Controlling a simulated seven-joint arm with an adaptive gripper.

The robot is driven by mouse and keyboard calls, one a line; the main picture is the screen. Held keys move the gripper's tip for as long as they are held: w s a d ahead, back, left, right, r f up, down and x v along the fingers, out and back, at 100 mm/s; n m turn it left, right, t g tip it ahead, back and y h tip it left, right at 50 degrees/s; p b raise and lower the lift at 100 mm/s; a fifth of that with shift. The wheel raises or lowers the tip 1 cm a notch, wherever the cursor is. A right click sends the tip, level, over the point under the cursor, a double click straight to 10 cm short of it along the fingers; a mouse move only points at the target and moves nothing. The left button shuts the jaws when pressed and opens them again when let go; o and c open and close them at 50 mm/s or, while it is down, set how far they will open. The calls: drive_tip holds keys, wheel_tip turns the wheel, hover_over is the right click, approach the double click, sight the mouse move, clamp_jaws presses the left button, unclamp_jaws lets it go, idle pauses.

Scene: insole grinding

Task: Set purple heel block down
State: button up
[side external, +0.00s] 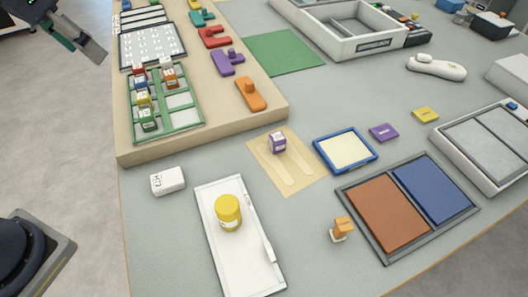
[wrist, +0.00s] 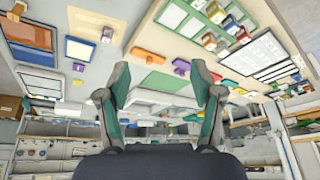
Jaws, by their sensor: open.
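The purple heel block (side external: 277,143), a small block with a white label, stands on a tan card (side external: 290,178) with pale insole outlines, near the middle of the table. It also shows small near the top of the wrist view (wrist: 107,34). My gripper (wrist: 162,80) is open and empty, its two green-padded fingers spread apart. In the side external view only part of my gripper (side external: 82,38) shows at the upper left, off the table's edge and well away from the block. Nothing touches the block except the card under it.
A wooden board (side external: 205,135) holds a green rack of small blocks and coloured pieces. A white tray (side external: 215,260) with a yellow jar, a blue-framed pad (side external: 346,149), and a brown-and-blue panel (side external: 388,213) surround the card. An orange stamp-like block (side external: 341,229) stands nearby. Grey table shows between them.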

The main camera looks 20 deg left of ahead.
drive_tip(key=s+a+f+n, duration=0.1)
drive_tip(key=s+f, duration=0.1)
drive_tip(key=s, duration=0.3)
drive_tip(key=s+a+f+n+t, duration=0.1)
drive_tip(key=s+a+f, duration=0.1)
drive_tip(key=s, duration=0.2)
drive_tip(key=shift+s+f, duration=0.4)
